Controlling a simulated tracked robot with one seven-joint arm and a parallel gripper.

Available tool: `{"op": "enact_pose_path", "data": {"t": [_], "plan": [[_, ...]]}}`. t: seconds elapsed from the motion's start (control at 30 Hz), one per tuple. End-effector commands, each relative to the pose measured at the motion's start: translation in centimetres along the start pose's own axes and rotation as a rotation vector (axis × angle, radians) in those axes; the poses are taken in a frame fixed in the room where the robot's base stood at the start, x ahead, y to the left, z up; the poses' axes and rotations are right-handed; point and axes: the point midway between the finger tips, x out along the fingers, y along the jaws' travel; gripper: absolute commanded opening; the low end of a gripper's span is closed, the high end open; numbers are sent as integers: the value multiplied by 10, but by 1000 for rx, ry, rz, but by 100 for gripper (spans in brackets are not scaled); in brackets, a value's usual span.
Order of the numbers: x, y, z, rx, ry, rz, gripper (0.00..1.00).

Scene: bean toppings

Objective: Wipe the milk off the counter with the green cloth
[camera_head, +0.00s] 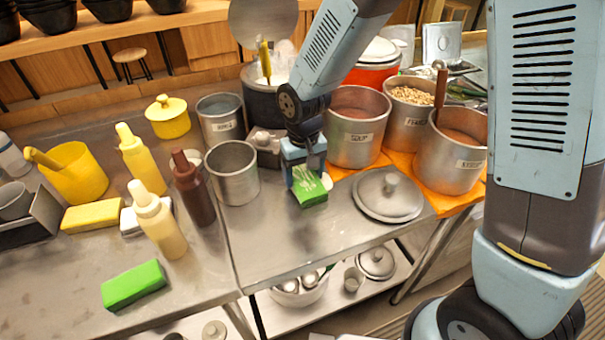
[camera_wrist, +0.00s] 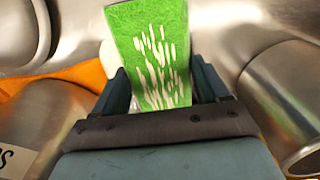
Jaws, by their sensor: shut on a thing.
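My gripper (camera_head: 306,178) is shut on a green cloth (camera_head: 313,198) that looks like a small flat pad. The cloth is at or just above the steel counter (camera_head: 290,230); I cannot tell whether it touches. In the wrist view the cloth (camera_wrist: 150,50) sticks out beyond the fingers (camera_wrist: 160,92), with white streaks on its face. A small white patch (camera_head: 327,181) shows just right of the gripper; I cannot tell whether it is milk. A second green block (camera_head: 134,285) lies at the front left. The counter under the gripper is hidden.
An empty steel pot (camera_head: 233,172) stands left of the gripper, and a soup pot (camera_head: 357,125) behind right. A metal lid (camera_head: 388,194) lies to the right, near an orange cloth (camera_head: 430,190). Sauce bottles (camera_head: 160,225) stand left. The counter front of the gripper is clear.

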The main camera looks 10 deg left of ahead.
Motion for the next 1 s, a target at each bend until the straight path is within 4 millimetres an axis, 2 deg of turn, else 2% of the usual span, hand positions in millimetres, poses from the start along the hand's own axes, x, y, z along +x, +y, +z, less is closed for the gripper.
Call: {"op": "enact_pose_path", "data": {"t": [0.6,1.0], "plan": [[0,37,1,4,-3,2,45],[0,44,1,4,-3,2,45]]}}
